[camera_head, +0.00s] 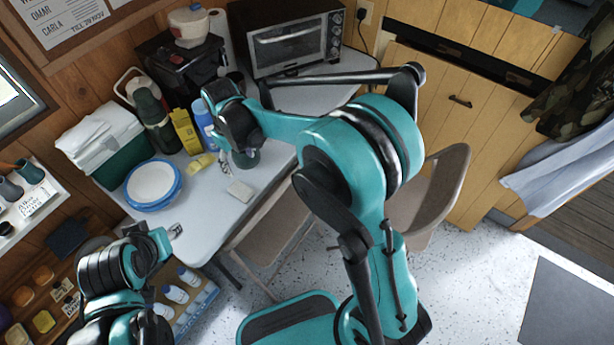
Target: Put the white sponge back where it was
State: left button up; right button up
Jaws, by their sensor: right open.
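The white sponge (240,190) is a small pale block lying flat on the light grey table (205,225), near its front edge. My right arm reaches across the table from the right. Its gripper (226,168) points down just behind the sponge, apart from it, open and with nothing seen in it; the wrist partly hides it. My left gripper (175,230) is at the table's front left edge, away from the sponge. Only its small grey tip shows, so I cannot tell whether it is open.
A yellow block (202,161), blue bottle (204,122), yellow container (185,132), dark green flask (155,120) and plates (153,183) stand behind and left of the sponge. A toaster oven (290,40) is at the back. Chairs (430,195) stand in front and right.

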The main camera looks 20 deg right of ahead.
jog(key=s+d+r+m+t, duration=0.3)
jog(key=s+d+r, duration=0.6)
jog(key=s+d+m+t, duration=0.3)
jog(key=s+d, duration=0.3)
jog(key=s, duration=0.4)
jog(key=shift+s+d+f, duration=0.15)
jog(key=shift+s, duration=0.1)
